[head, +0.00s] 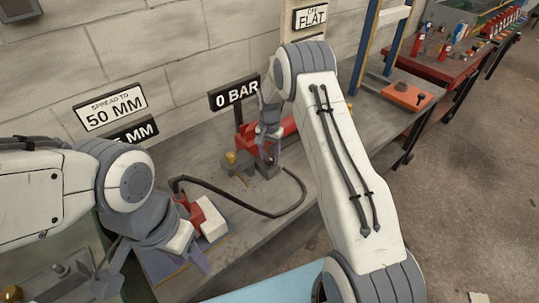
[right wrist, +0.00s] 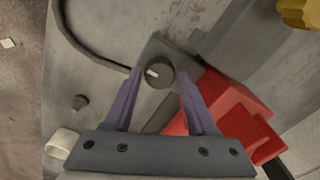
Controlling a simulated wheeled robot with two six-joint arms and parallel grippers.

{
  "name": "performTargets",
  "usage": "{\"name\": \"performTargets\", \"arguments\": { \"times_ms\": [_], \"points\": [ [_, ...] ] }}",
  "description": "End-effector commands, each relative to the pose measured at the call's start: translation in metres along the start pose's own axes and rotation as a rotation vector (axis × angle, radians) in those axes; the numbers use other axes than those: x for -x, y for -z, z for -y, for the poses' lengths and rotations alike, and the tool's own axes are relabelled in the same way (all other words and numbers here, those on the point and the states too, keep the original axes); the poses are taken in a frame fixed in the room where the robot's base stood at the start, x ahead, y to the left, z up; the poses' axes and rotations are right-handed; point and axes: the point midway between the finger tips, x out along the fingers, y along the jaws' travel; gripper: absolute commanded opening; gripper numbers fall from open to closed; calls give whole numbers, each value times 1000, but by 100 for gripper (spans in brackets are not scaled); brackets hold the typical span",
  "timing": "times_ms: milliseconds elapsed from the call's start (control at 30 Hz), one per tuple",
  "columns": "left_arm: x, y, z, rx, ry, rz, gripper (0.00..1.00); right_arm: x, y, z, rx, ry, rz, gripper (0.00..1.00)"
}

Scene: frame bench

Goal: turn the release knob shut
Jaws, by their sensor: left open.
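The release knob (right wrist: 158,75) is a dark round knob with a white mark on its face, seen in the right wrist view on a grey block. My right gripper (right wrist: 159,71) is open, with its two purple fingers on either side of the knob and small gaps visible. My left gripper (head: 158,262) is open and empty low at the left, near a red and white part (head: 213,218).
A black hose (head: 245,208) curves over the bench from the pump to the left. A "0 BAR" sign (head: 235,94) stands behind the pump, and a "50 MM" sign (head: 110,107) is at the wall. A red bench (head: 445,68) stands far right.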

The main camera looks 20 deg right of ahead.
Motion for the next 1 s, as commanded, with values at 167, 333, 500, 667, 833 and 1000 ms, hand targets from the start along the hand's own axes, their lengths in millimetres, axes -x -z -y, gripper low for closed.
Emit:
{"name": "performTargets", "arguments": {
  "times_ms": [167,333,500,667,833,1000],
  "points": [
    [0,0,0,0,0,0,50,0,0,0,1,-1,1,76],
    [0,0,0,0,0,0,50,0,-1,0,2,-1,2,76],
    [-3,0,0,0,0,0,50,14,0,0,2,1,-1,76],
    [-7,0,0,0,0,0,50,46,0,1,2,2,-2,76],
    [-10,0,1,0,0,0,50,78,0,0,1,2,-2,76],
    [-11,-1,1,0,0,0,50,98,0,0,1,1,-1,76]
  ]
}}
